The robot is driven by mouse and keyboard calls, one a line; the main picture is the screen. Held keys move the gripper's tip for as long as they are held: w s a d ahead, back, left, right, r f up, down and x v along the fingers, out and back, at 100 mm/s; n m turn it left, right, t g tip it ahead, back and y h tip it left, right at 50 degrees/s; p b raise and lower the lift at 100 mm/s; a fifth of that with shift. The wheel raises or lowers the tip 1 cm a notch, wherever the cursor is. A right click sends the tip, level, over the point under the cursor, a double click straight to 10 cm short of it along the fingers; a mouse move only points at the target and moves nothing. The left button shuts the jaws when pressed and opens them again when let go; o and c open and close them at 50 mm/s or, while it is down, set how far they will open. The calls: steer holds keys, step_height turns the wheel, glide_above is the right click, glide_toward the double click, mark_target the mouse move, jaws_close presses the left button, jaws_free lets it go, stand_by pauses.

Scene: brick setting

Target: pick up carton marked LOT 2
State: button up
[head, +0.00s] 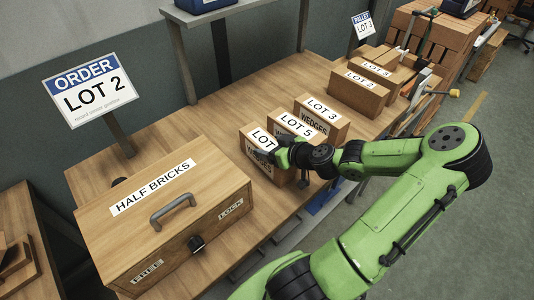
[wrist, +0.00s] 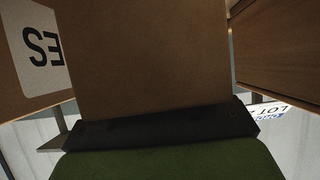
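A carton with a label reading LOT (head: 262,137) stands nearest the wooden box in a row of three; my gripper hides its number. Another carton, labelled LOT 2 (head: 358,94), lies in the group farther back on the table. My gripper (head: 290,155) is at the right side of the nearest carton, up against it or very close. In the wrist view a plain brown carton face (wrist: 150,60) fills the middle, above a dark gripper part (wrist: 160,130). The fingertips are not clearly seen, so I cannot tell whether they grip it.
Cartons labelled LOT 5 (head: 297,122) and LOT 3 (head: 322,110) stand close beside it. A wooden HALF BRICKS box (head: 160,218) with a handle is at the left. An ORDER LOT 2 sign (head: 90,90) stands behind. Another LOT 3 carton (head: 381,68) is farther back.

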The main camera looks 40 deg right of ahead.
steer(key=c, duration=1.2)
steer(key=shift+r, duration=0.1)
steer(key=shift+c, duration=0.5)
